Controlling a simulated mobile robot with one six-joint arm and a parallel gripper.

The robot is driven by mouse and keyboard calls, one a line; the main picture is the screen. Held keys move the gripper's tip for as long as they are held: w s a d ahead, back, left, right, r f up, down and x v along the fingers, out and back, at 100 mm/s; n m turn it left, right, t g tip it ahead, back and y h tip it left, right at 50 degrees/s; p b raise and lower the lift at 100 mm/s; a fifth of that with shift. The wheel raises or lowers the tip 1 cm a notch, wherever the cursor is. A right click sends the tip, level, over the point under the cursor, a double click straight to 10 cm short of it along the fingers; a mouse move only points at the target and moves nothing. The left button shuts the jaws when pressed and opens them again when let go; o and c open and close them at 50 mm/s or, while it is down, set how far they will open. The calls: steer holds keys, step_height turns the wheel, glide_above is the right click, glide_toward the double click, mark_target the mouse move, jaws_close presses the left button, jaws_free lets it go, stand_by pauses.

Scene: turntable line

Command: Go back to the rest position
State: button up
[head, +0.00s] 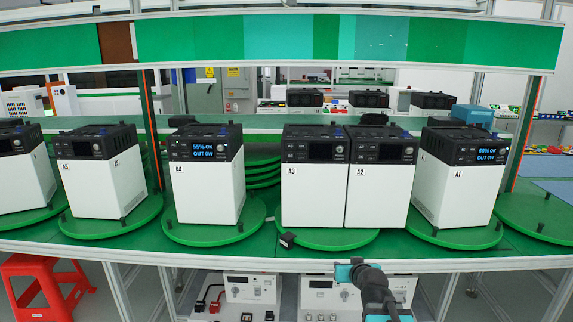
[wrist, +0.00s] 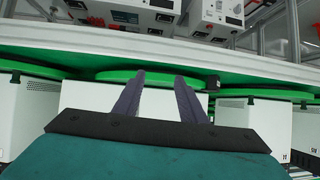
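My gripper (wrist: 160,80) is open in the wrist view, its two dark fingers apart with nothing held between them. A white box face and a green turntable edge show beyond the fingers. In the head view, my arm rises from the bottom edge, right of centre, in front of the bench's front edge. The fingers cannot be made out there. The wrist picture looks upside down, with the lower shelf at its top.
White power units with black tops, such as A4 (head: 207,180), A3 (head: 311,180), A2 (head: 379,180) and A1 (head: 456,180), stand on green turntables (head: 215,232). A small black block (head: 288,240) lies near the front edge. A red stool (head: 45,280) stands at lower left.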

steer(key=s+a+f+g, duration=0.25)
steer(key=s+f, duration=0.45)
steer(key=f, duration=0.4)
steer(key=s+a+f+g, duration=0.1)
steer(key=s+f+g, duration=0.35)
steer(key=f, duration=0.75)
steer(key=s+a+f+g, duration=0.1)
steer(key=s+f, duration=0.7)
steer(key=f, duration=0.3)
steer(key=s+f+g, duration=0.2)
steer(key=s+f, duration=0.3)
steer(key=s, duration=0.3)
steer(key=s+f+g, duration=0.3)
steer(key=s+f, duration=0.2)
steer(key=s, duration=0.3)
steer(key=s+d+g, duration=0.1)
steer(key=s+g, duration=0.3)
steer(key=s, duration=0.8)
steer(key=shift+s+d+f+h, duration=0.35)
steer(key=shift+f+h, duration=0.05)
steer(key=shift+c, duration=0.3)
